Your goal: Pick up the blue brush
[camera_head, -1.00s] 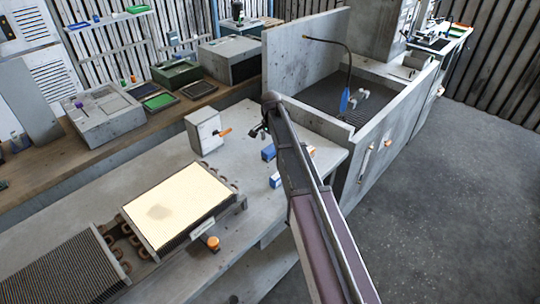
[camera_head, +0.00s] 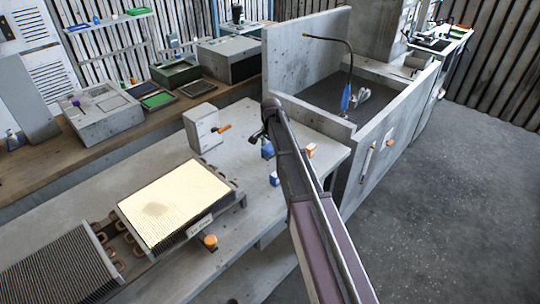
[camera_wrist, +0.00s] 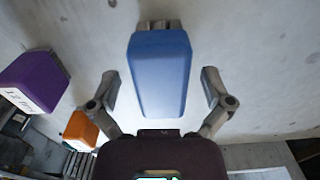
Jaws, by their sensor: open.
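The blue brush (camera_wrist: 160,75) fills the upper middle of the wrist view, a blue block with a grey bristle end at the top. My gripper (camera_wrist: 160,90) is open, one finger on each side of the brush, with gaps visible on both sides. I cannot tell the height left between fingertips and brush. In the head view my gripper (camera_head: 259,136) is small and dark, just above a blue item (camera_head: 267,151) on the grey bench. A second blue item (camera_head: 274,179) lies nearer, partly hidden by my arm. Which one is the brush is unclear there.
In the wrist view a purple labelled block (camera_wrist: 32,80) and an orange block (camera_wrist: 80,130) lie left of the brush. In the head view a grey box (camera_head: 203,128) stands left of my gripper, an orange-and-white item (camera_head: 310,150) lies to the right, and a finned unit (camera_head: 170,205) lies nearer.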

